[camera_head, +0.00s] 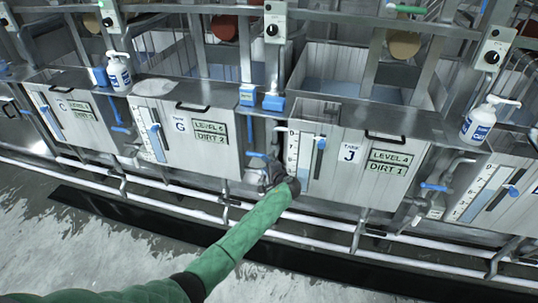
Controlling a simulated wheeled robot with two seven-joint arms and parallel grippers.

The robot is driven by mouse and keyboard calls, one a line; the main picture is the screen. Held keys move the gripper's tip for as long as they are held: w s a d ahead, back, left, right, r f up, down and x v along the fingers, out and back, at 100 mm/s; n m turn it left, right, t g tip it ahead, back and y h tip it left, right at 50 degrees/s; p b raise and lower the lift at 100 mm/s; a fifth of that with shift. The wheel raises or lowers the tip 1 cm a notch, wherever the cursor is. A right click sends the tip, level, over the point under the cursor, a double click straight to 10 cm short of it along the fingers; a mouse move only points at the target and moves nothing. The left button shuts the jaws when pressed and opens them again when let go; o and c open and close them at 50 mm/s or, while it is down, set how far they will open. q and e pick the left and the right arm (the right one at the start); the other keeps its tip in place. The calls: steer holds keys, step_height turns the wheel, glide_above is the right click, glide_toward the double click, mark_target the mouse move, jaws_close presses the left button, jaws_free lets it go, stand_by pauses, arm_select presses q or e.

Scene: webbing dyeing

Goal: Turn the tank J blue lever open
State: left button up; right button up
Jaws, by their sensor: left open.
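Tank J (333,172) is a pale metal tank front right of centre, with a "J" label and a "LEVEL 4, DIRT 1" plate. A blue lever (256,155) sits on the piping just left of its level gauge (293,155) and lies roughly level. My left gripper (268,170), dark at the end of a green-sleeved arm, is open at this lever, close below and right of its handle. Whether the fingers touch the lever is too small to tell. The gripper covers part of the valve. My right gripper is not in view.
Tank G (183,150) stands to the left. Another blue lever (435,187) is right of tank J. White pipes (320,240) run low along the tanks. Pump bottles (478,125) stand on the metal ledge. The wet floor (120,240) in front is clear.

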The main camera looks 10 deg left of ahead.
mark_target(257, 156)
arm_select(q)
steer(key=shift+w+a+r+m+t+y, duration=0.2)
steer(key=shift+a+r+m+t+y, duration=0.1)
steer(key=shift+a+r+m+y, duration=0.25)
steer(key=p+x, duration=0.2)
steer(key=x, duration=0.3)
steer(key=shift+w+a, duration=0.15)
steer(key=shift+p+x, duration=0.35)
steer(key=shift+x, duration=0.55)
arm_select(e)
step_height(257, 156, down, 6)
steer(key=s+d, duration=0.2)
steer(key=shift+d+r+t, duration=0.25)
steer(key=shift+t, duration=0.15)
arm_select(q)
steer(key=shift+f, duration=0.15)
jaws_close()
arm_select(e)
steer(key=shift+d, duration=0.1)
